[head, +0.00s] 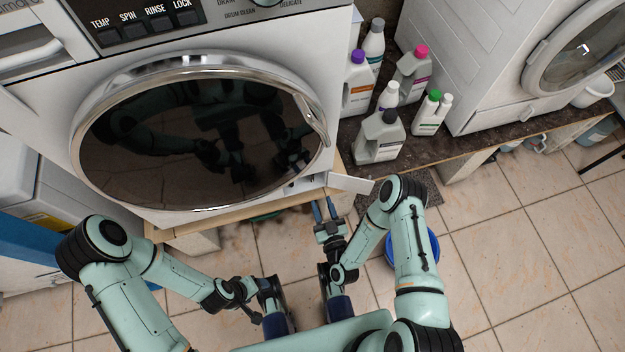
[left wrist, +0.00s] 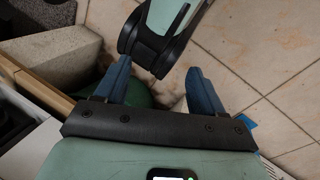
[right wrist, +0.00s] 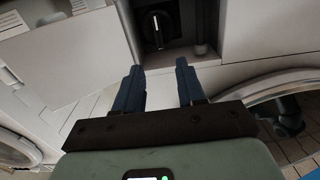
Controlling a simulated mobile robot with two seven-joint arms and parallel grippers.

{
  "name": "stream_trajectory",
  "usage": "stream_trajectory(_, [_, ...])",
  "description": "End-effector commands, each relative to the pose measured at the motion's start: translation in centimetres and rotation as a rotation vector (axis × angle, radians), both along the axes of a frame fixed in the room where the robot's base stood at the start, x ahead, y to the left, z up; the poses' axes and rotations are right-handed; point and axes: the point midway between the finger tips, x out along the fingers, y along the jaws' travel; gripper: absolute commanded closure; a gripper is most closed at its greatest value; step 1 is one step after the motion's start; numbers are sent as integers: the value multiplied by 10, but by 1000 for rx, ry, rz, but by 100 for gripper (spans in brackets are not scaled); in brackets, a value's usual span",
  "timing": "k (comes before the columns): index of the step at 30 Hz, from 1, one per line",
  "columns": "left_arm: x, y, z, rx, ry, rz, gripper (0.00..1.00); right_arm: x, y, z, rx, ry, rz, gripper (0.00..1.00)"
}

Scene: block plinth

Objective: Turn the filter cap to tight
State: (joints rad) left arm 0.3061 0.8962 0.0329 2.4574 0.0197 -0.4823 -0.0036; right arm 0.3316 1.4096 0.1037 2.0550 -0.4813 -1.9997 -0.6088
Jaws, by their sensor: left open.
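The filter cap (right wrist: 158,30) is a dark round knob in a dark recess at the top of the right wrist view. A pale mark on its grip bar stands nearly upright in that view. My right gripper (right wrist: 158,66) is open and empty, its blue fingers pointing at the recess and apart from the cap. In the head view my right gripper (head: 325,207) is below the washer's front right corner, near the open white flap (head: 350,183). The cap is hidden in the head view. My left gripper (left wrist: 158,67) is open and empty, above the floor.
The washer (head: 330,60) stands on a wood-edged plinth. Several bottles (head: 380,137) stand on the dark ledge to its right. A blue bucket (head: 431,246) is on the tiled floor behind my right arm. A second white machine (head: 490,70) stands at the right.

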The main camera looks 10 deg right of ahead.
Motion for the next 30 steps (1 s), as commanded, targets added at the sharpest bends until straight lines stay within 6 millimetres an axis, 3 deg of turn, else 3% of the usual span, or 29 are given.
stream_trajectory(6, [29,14,-27,37,-74,33,31,40,2,0,-2,-13,-1,61])
stream_trajectory(15, [43,21,-34,55,-112,48,31,84,2,1,1,-7,-6,61])
stream_trajectory(27, [45,22,-35,58,-120,50,31,93,3,2,2,-4,-4,61])
stream_trajectory(28, [45,22,-35,58,-120,50,31,93,3,2,2,-4,-4,64])
stream_trajectory(30, [45,22,-35,58,-120,50,31,93,3,2,2,-4,-4,87])
